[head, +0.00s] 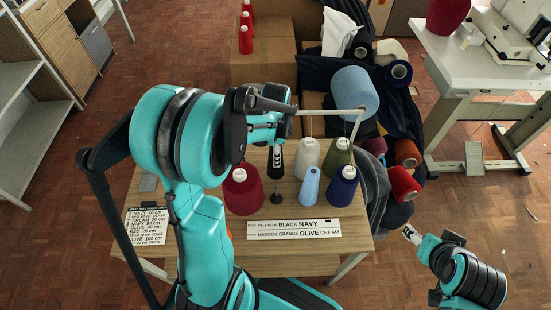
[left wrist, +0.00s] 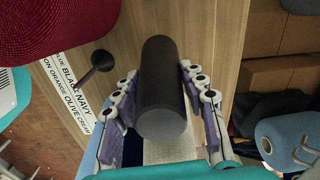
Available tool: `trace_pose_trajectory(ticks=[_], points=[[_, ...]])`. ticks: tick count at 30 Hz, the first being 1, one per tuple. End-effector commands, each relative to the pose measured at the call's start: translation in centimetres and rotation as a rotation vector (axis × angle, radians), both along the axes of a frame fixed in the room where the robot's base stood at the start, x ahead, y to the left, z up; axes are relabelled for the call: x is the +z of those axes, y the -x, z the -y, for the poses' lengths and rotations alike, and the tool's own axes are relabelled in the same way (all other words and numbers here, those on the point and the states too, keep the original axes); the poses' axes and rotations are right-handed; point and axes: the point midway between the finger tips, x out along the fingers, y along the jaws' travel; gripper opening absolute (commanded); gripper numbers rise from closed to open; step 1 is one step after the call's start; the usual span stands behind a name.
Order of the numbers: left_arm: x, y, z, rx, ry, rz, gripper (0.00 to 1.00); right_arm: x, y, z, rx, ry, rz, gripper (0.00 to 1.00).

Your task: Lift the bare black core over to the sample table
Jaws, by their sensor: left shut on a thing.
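The bare black core (left wrist: 160,75) is a plain dark cylinder between the two fingers of my left gripper in the left wrist view. My left gripper (head: 275,160) is shut on it over the wooden thread table (head: 300,255). In the head view the arm and fingers hide much of the core. An empty dark spindle base (head: 276,198) stands on the table below the gripper; it also shows in the left wrist view (left wrist: 102,60), apart from the core. My right gripper (head: 411,234) is off the table's right side; its opening is too small to judge.
Maroon (head: 243,190), cream (head: 307,157), olive (head: 337,158), light blue (head: 309,187) and navy (head: 342,188) cones stand close by under a thin rail (head: 325,111). A white table (head: 490,70) with a machine stands at right. Boxes (head: 262,60) and cloth lie behind.

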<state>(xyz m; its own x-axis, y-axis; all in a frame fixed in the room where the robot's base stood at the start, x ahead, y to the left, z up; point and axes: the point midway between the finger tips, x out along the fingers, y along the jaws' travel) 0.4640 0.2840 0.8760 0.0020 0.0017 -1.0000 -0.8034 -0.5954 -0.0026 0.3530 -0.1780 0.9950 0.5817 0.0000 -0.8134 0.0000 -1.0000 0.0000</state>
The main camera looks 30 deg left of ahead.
Motion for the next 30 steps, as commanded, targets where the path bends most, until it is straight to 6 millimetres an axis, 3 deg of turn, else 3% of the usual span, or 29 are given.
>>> trace_pose_trajectory(ticks=[5, 18, 30], points=[[0.4, 0.0, 0.0, 0.0, 0.0, 0.0, 0.21, 0.2, 0.0, 0.0, 0.0, 0.0, 0.0, 0.62], [8.6, 0.1, 0.0, 0.0, 0.001, -0.002, 0.21, 3.7, 0.0, 0.0, 0.0, 0.0, 0.0, 0.62], [13.2, 0.0, 0.0, -0.001, 0.001, -0.002, 0.21, 6.7, 0.0, 0.0, 0.0, 0.0, 0.0, 0.62]])
